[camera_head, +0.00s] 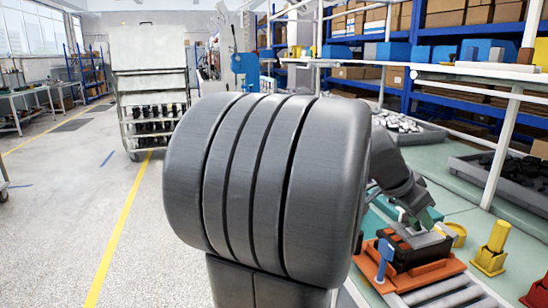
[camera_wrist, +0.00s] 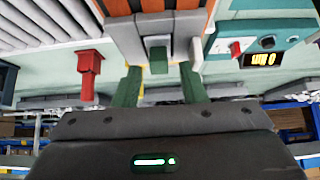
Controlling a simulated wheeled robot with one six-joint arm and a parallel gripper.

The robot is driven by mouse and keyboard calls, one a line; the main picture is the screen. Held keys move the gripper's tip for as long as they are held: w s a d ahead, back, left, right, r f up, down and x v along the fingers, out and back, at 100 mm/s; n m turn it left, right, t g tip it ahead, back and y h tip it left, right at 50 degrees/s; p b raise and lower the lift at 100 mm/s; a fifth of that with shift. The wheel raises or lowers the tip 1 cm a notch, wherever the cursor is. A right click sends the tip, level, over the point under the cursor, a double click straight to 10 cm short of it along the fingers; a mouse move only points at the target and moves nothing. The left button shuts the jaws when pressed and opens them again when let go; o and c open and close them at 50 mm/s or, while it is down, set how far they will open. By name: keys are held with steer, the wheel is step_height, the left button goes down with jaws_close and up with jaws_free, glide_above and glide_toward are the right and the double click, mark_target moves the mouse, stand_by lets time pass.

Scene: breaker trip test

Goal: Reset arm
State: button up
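My gripper (camera_wrist: 159,72) has two green fingers that stand apart in the wrist view, with nothing clasped between them. Just beyond the fingertips is a pale breaker-like unit (camera_wrist: 127,42) with a small grey-green lever (camera_wrist: 158,52) on its front. Contact between fingers and lever cannot be told. In the head view, my gripper (camera_head: 424,217) is at the right, low over a black and orange device (camera_head: 422,252) on the bench. My own large grey arm link hides the middle of the head view and part of my arm.
A blue clamp-like piece (camera_head: 385,257) stands beside the device, and a yellow block (camera_head: 492,250) is to its right. Rollers (camera_head: 445,292) lie in front. The wrist view shows a red post (camera_wrist: 89,72) and a teal box (camera_wrist: 250,38) with a lit display. The floor at left is clear.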

steer(key=shift+w+d+r+y+p, duration=0.1)
steer(key=shift+d+r+y+p, duration=0.4)
steer(key=shift+p, duration=1.6)
steer(key=y+p, duration=0.1)
steer(key=p, duration=0.2)
steer(key=g+y+p, duration=0.1)
steer(key=p, duration=0.2)
steer(key=shift+w+d, duration=0.15)
steer(key=shift+d, duration=0.25)
steer(key=shift+d+f+y+p, duration=0.1)
steer(key=shift+d+y+p, duration=0.3)
steer(key=shift+p, duration=0.7)
steer(key=shift+w+f+y+p, duration=0.1)
steer(key=shift+y+p, duration=0.2)
steer(key=shift+f, duration=0.1)
steer(key=shift+a, duration=0.1)
